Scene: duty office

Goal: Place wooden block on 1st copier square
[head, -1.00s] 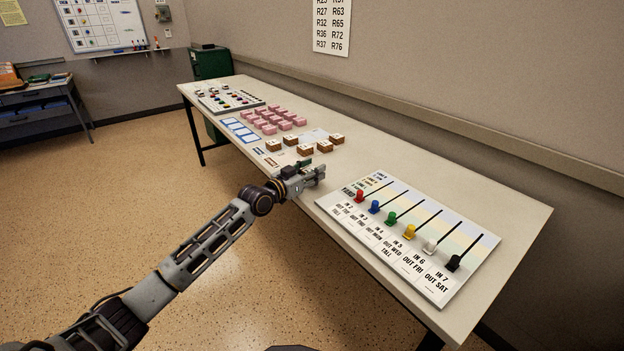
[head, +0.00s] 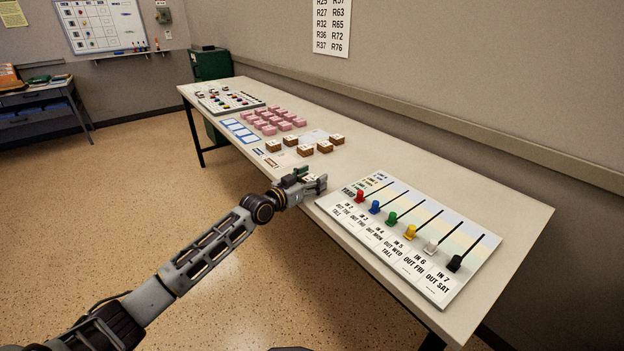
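My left gripper (head: 318,183) is over the table's front edge, between the blocks and the slider board. Its fingers point right, and nothing shows between them. The finger gap is too small to judge. My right gripper is out of view.
A white board (head: 415,255) with coloured sliders covers the near part of the table (head: 500,215). Several pink blocks (head: 268,119) stand behind the wooden ones. Another board with coloured pegs (head: 230,101) lies at the far end. Bare tabletop runs along the wall side.

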